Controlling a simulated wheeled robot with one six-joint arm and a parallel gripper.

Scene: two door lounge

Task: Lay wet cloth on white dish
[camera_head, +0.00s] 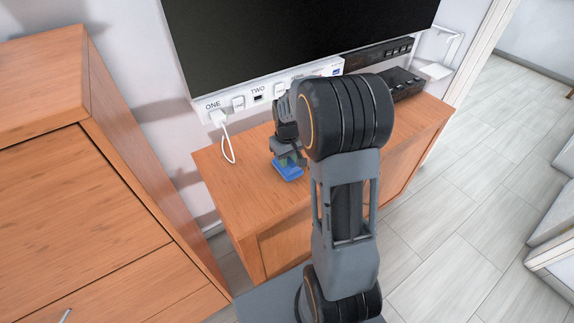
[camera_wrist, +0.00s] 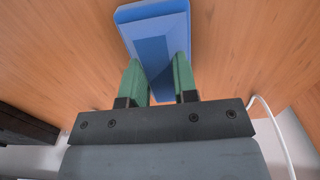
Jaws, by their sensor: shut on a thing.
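My gripper (camera_head: 287,158) is over the left part of the wooden cabinet top. In the wrist view its green fingers (camera_wrist: 158,72) are shut on a blue slab-like thing (camera_wrist: 153,35), one finger on each side. The blue thing also shows in the head view (camera_head: 288,173), just below the fingers. It has a flat, straight-edged shape, and I cannot tell whether it is the wet cloth. I cannot tell whether it touches the wood. No white dish shows in either view; my arm hides part of the cabinet top.
The wooden cabinet (camera_head: 232,177) stands below a wall screen (camera_head: 300,40). A white strip with sockets and a plugged white cable (camera_head: 228,145) runs along the wall behind. A black box (camera_head: 402,84) stands at the right end. A wooden dresser (camera_head: 90,190) is close on the left.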

